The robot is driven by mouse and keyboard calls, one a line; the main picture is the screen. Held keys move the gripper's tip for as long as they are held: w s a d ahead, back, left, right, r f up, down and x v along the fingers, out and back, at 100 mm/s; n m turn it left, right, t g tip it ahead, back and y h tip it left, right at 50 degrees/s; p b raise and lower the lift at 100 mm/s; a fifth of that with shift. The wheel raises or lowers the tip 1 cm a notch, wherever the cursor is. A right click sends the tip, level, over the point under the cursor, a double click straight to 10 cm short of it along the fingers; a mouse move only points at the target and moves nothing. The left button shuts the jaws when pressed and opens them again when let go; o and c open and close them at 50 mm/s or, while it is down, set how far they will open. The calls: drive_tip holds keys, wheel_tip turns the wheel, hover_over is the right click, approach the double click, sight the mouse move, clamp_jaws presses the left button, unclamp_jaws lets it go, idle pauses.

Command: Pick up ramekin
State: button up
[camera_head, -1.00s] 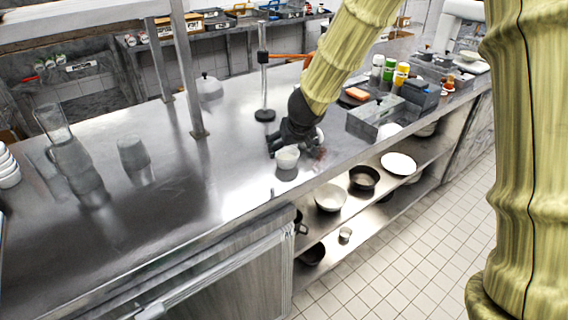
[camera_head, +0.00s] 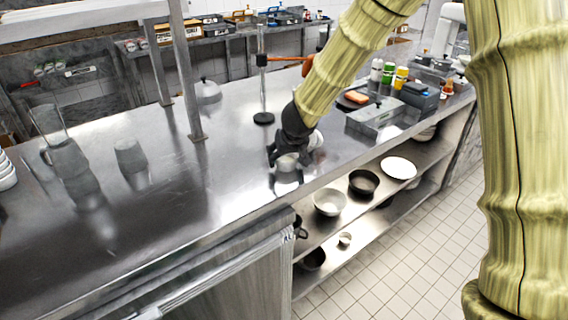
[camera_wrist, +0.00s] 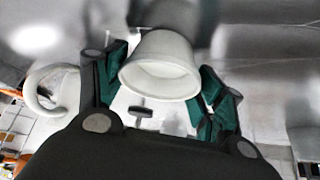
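The white ramekin (camera_head: 287,162) stands on the steel counter (camera_head: 215,185) near its front edge, with its reflection below it. My gripper (camera_head: 288,157) is down at the ramekin, its dark fingers on either side. In the wrist view the ramekin (camera_wrist: 160,66) fills the space between the green-padded fingers of my gripper (camera_wrist: 163,80), its pale round face towards the camera. The fingers look spread about as wide as the ramekin, with a small gap by the left pad. Firm contact is not clear on either side.
A rounded white item (camera_head: 315,139) stands just behind my gripper. A grey metal box (camera_head: 375,117) is to the right. Shelves below the counter's front edge hold bowls (camera_head: 329,202) and a white plate (camera_head: 398,168). The counter to the left is clear up to a glass (camera_head: 131,155).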

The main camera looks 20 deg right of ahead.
drive_tip(key=shift+c, duration=1.3)
drive_tip(key=shift+r, duration=0.2)
drive_tip(key=shift+r+p, duration=1.5)
drive_tip(key=shift+r, duration=0.3)
drive_tip(key=s+b, duration=0.1)
drive_tip(key=s, duration=0.2)
drive_tip(key=s+d+b, duration=0.1)
drive_tip(key=s, duration=0.2)
drive_tip(key=s+b, duration=0.1)
drive_tip(key=s, duration=0.2)
drive_tip(key=shift+s+d+r, duration=0.15)
drive_tip(key=shift+s+d, duration=0.1)
drive_tip(key=shift+s, duration=0.15)
drive_tip(key=shift+s+d+r+b, duration=0.1)
drive_tip(key=shift+s+d+b, duration=0.05)
drive_tip(key=shift+s, duration=0.8)
drive_tip(key=shift+s+d+r+b, duration=0.15)
drive_tip(key=shift+s+b, duration=0.05)
drive_tip(key=shift+s, duration=0.8)
drive_tip(key=shift+s+d+r+b, duration=0.1)
drive_tip(key=shift+s+d+b, duration=0.05)
drive_tip(key=shift+s, duration=0.8)
drive_tip(key=shift+a, duration=0.1)
